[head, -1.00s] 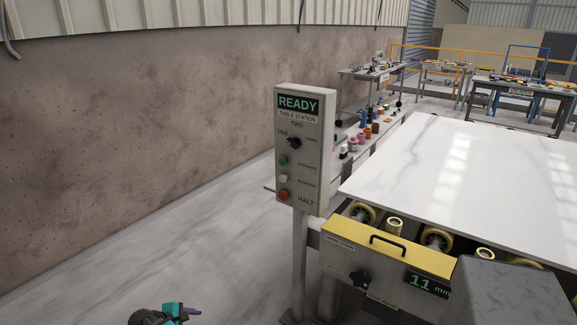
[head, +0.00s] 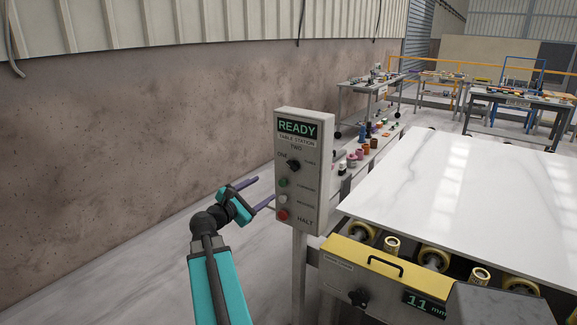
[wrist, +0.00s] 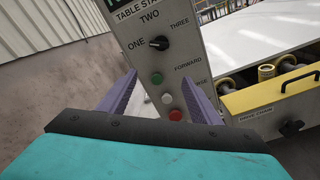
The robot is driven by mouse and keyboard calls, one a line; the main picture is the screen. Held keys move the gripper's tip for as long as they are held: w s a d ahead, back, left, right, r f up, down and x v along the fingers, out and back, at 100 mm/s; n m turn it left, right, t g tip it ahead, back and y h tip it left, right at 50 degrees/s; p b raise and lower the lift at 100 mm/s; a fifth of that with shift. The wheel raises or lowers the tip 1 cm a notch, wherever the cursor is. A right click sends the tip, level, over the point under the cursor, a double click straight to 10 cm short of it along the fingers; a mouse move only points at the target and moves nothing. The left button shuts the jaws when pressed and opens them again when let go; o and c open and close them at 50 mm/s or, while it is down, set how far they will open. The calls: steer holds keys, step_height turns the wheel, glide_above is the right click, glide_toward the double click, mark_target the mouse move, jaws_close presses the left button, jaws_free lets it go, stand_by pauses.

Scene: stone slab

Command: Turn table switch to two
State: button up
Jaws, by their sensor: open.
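The table station panel (head: 305,205) is a grey upright box on a post, with a READY display at the top. Its black rotary switch (head: 294,165) sits among the labels ONE, TWO and THREE. In the wrist view the switch (wrist: 158,43) appears to point left toward ONE. My gripper (head: 264,191) is open and empty, just left of the panel in the head view. In the wrist view its purple fingers (wrist: 160,80) reach toward the panel, below the switch and around the button column. They appear apart from the switch.
Below the switch are a green button (wrist: 156,78), a white button (wrist: 167,98) and a red HALT button (wrist: 176,115). Open floor lies left of the panel.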

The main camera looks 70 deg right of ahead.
mark_target(291, 166)
steer(key=r, duration=0.1)
steer(key=s+r, duration=0.1)
steer(key=r, duration=0.1)
steer(key=shift+s+d+h, duration=0.3)
steer(key=shift+d, duration=0.1)
steer(key=shift+p+x, duration=2)
steer(key=shift+x, duration=4.9)
steer(key=shift+s, duration=0.1)
steer(key=shift+c, duration=0.2)
steer(key=c, duration=1)
